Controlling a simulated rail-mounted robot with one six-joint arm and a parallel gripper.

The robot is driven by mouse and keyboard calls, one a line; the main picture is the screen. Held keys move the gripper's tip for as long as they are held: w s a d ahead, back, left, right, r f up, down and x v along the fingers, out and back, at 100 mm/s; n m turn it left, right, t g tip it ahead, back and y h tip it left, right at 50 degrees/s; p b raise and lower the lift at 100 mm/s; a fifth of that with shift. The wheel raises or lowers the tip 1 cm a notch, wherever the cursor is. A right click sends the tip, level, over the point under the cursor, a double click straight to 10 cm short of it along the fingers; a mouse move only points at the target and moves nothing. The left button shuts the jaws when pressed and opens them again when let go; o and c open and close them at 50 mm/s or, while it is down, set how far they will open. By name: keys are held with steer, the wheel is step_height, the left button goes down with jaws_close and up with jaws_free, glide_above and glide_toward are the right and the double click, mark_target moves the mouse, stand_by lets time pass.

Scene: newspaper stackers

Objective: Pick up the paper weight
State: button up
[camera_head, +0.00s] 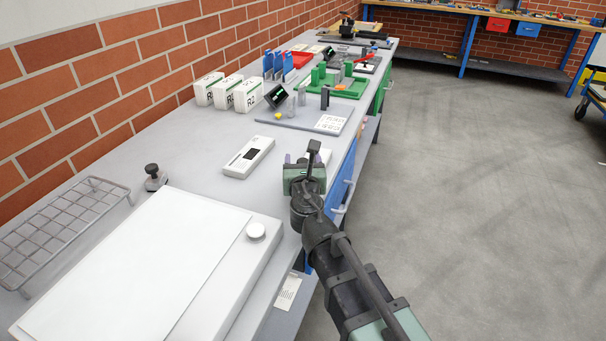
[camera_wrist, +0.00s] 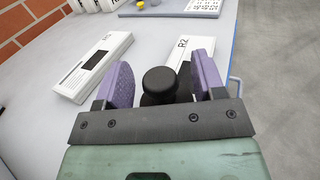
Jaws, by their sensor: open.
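My gripper (camera_wrist: 163,72) is open, with its two purple fingers pointing away over the bench. In the wrist view, a black round knob on a dark body (camera_wrist: 160,84), which looks like the paper weight, shows between the fingers. There is a visible gap on each side, and its lower part is hidden by the gripper's bar. In the head view my gripper (camera_head: 306,160) is at the bench's right edge and that object cannot be made out. A similar dark knobbed piece (camera_head: 155,179) stands on the bench farther left, beside the wire rack.
A white box marked R2 (camera_wrist: 188,48) lies just beyond the fingers. Another white box (camera_head: 248,157) lies to its left. A white board with a knob (camera_head: 256,231) fills the near bench. A grey tray (camera_head: 296,122) and upright white boxes (camera_head: 247,95) stand farther back.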

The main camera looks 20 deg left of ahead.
jaws_close()
steer(key=shift+r, duration=0.1)
stand_by(0.3)
